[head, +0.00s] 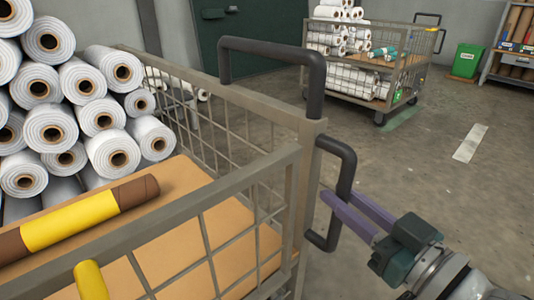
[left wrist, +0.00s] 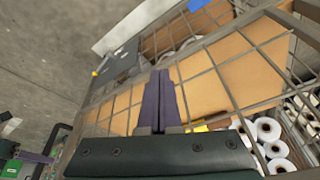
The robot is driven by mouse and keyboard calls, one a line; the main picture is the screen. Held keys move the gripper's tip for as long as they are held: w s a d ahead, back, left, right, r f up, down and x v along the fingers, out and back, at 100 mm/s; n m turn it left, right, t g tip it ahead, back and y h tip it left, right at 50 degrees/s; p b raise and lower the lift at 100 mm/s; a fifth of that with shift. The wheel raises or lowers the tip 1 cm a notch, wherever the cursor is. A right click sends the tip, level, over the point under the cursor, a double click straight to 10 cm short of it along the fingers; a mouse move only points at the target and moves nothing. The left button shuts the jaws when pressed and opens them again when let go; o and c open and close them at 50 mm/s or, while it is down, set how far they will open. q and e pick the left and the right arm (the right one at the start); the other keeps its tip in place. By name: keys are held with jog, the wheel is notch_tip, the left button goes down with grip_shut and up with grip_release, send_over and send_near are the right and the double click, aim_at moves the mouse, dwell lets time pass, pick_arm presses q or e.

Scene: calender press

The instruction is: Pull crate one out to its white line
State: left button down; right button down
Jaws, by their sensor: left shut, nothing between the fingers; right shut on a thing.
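A wire-mesh crate (head: 292,158) on the near left has an orange-brown deck and a black handle on its right end. No number shows on it. My right gripper (head: 341,196) is shut on the lower black handle (head: 350,158) of this crate. My left gripper (left wrist: 160,88) is shut and empty in the left wrist view, in front of the crate's mesh (left wrist: 213,70). It does not show clearly in the head view. A white line (head: 470,143) lies on the floor at the right, apart from the near crate.
White rolls (head: 103,118) are stacked in the near crate, with a yellow and brown roll (head: 75,220) on its deck. Another mesh cart (head: 345,92) with rolls stands at the back. A green bin (head: 466,61) and a shelf (head: 513,50) stand behind. Floor at the right is clear.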

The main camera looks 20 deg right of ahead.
jog(key=shift+s+d+f, duration=0.1)
jog(key=shift+d+f, duration=0.05)
jog(key=shift+f, duration=0.25)
jog(key=c, duration=1)
grip_release()
jog(key=shift+c, duration=0.2)
jog(key=shift+o, duration=1.4)
jog(key=shift+r, duration=0.25)
jog(key=s+p, duration=0.1)
jog(key=s, duration=0.2)
jog(key=s+d, duration=0.1)
jog(key=s, duration=0.2)
jog(key=s+p, duration=0.1)
jog(key=s, duration=0.3)
jog(key=shift+d+p, duration=0.25)
jog(key=shift+p, duration=0.05)
jog(key=shift+w, duration=0.1)
